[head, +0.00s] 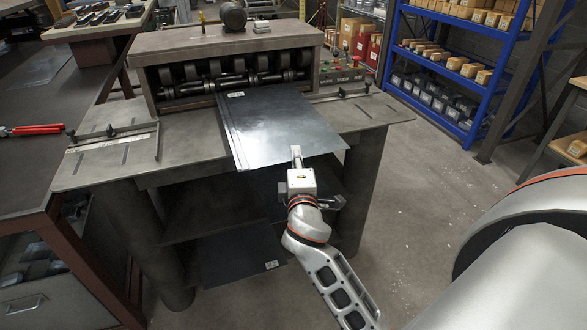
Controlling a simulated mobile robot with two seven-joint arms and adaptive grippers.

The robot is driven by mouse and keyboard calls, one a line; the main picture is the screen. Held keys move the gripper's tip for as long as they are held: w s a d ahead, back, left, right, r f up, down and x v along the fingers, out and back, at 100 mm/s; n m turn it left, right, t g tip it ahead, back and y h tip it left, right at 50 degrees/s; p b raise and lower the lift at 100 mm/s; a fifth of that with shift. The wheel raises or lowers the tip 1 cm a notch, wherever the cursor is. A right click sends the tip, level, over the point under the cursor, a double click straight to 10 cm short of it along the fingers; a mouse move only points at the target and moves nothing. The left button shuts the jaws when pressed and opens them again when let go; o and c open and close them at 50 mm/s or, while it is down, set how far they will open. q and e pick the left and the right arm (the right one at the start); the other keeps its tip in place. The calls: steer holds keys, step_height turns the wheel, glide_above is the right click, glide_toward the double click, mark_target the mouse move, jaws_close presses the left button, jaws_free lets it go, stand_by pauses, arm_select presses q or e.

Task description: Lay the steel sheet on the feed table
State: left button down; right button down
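The steel sheet (283,118) is a flat, shiny grey plate with a small white label near its far left corner. It lies over the middle of the feed table (190,165), its far edge close to the rollers and its near edge reaching past the table's front. I cannot tell whether it rests fully on the top or sits slightly above it. My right gripper (296,157) is at the sheet's near edge, one finger on top; the other finger is hidden below. It appears shut on the sheet. My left gripper is out of view.
The roller machine (225,60) stands behind the feed table. Bar guides (112,137) sit at the table's left and right. Another dark sheet (235,262) lies low under the table. A workbench (40,110) with red-handled pliers (35,130) is at left, blue shelving (455,70) at right.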

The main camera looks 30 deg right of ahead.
step_height(320, 180, down, 5)
steer(key=shift+r+b, duration=0.1)
steer(key=shift+b, duration=0.75)
steer(key=c, duration=2.5)
jaws_free()
steer(key=shift+c, duration=0.2)
steer(key=shift+o, duration=1.3)
